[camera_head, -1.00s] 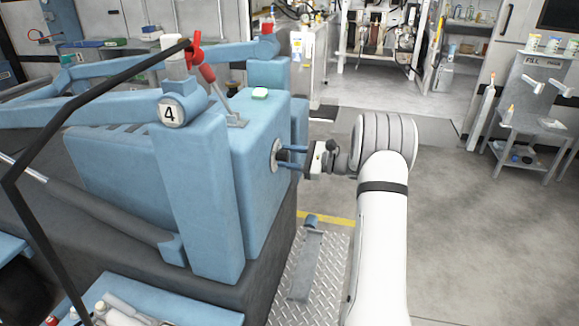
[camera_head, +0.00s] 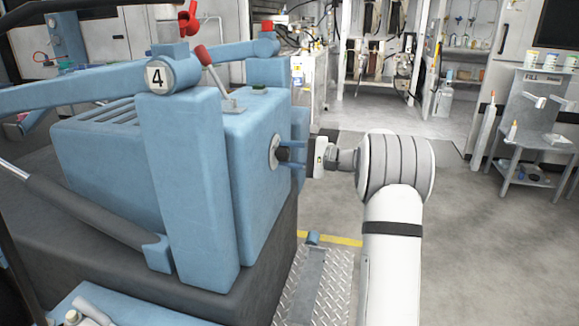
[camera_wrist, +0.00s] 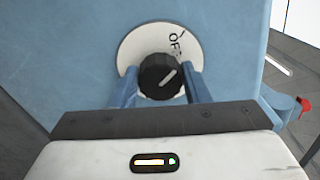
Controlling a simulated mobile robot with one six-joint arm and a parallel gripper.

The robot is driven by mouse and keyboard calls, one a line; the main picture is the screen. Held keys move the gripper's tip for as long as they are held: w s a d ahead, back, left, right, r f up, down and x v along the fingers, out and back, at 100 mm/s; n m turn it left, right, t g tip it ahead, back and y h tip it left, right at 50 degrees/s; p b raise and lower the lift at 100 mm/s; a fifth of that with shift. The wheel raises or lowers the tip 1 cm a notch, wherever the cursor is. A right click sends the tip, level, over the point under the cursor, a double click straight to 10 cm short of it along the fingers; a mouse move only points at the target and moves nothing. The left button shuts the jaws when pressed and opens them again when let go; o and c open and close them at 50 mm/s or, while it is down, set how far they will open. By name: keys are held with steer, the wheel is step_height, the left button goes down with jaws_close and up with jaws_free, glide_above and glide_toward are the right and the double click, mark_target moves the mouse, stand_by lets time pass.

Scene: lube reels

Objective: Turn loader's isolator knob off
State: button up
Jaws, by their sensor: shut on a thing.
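The isolator knob (camera_wrist: 158,76) is round, black and ridged, with a white pointer line slanting up and right. It sits on a white round plate (camera_wrist: 128,51) on the blue loader (camera_wrist: 70,60). The word OFF shows, turned sideways, at the plate's upper right; other lettering is hidden or absent. My gripper (camera_wrist: 160,72) has its blue fingers on either side of the knob, shut on it. In the head view, my gripper (camera_head: 284,155) reaches the plate (camera_head: 274,152) on the right-hand face of the blue loader (camera_head: 253,195); the knob is hidden there.
A red-handled lever (camera_head: 208,66) stands on the loader's top. A tread plate (camera_head: 314,285) lies below my arm. A grey side table (camera_head: 540,145) with bottles stands at the right. The floor between is clear.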

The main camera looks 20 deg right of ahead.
steer(key=shift+f+n+b, duration=0.25)
steer(key=shift+n+b, duration=0.75)
steer(key=shift+b, duration=0.05)
steer(key=o, duration=1)
steer(key=shift+r, duration=0.15)
steer(key=p+v, duration=0.1)
steer(key=v, duration=0.6)
steer(key=shift+s+d+p, duration=0.3)
steer(key=shift+p, duration=0.1)
